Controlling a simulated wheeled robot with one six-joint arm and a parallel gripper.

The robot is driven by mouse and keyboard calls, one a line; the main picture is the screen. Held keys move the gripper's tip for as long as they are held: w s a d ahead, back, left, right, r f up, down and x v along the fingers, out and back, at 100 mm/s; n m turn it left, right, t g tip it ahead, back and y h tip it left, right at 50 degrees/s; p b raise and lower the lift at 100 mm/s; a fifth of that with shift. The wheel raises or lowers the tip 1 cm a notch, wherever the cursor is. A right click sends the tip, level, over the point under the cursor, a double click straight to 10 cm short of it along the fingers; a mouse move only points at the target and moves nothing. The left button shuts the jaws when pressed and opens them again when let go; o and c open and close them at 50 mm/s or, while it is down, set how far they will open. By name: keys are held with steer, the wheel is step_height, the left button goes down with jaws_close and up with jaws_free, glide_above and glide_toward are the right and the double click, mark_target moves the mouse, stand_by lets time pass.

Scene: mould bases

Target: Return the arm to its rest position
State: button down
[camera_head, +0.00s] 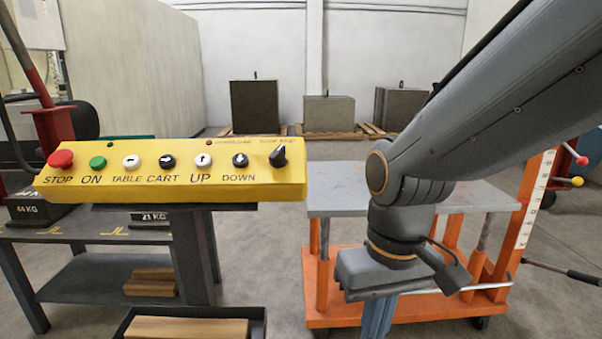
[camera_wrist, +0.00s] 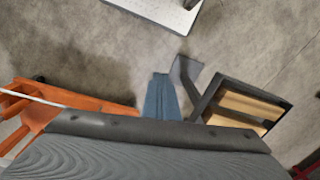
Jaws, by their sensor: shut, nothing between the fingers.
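My gripper (camera_head: 377,320) hangs below my arm's wrist in the head view, in front of the orange lift cart (camera_head: 335,312). Its blue fingers run down out of the bottom of the picture. In the wrist view my gripper (camera_wrist: 161,77) shows as blue fingers pressed together, pointing at bare floor. It is shut and empty. My arm comes in from the upper right and bends down at the wrist, which hides part of the cart's grey top (camera_head: 335,190).
A yellow button panel (camera_head: 215,190) stands left of my gripper. Below it is a black tray (camera_head: 258,315) with wooden blocks, also in the wrist view (camera_wrist: 207,95). A dark bench (camera_head: 100,262) holds weights at left. Grey blocks (camera_head: 254,105) stand by the back wall. Floor between is open.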

steer(key=d+r+m+p, duration=0.2)
steer(key=d+r+p, duration=0.7)
steer(key=p, duration=0.7)
steer(key=shift+m+h, duration=0.3)
steer(key=shift+m, duration=0.1)
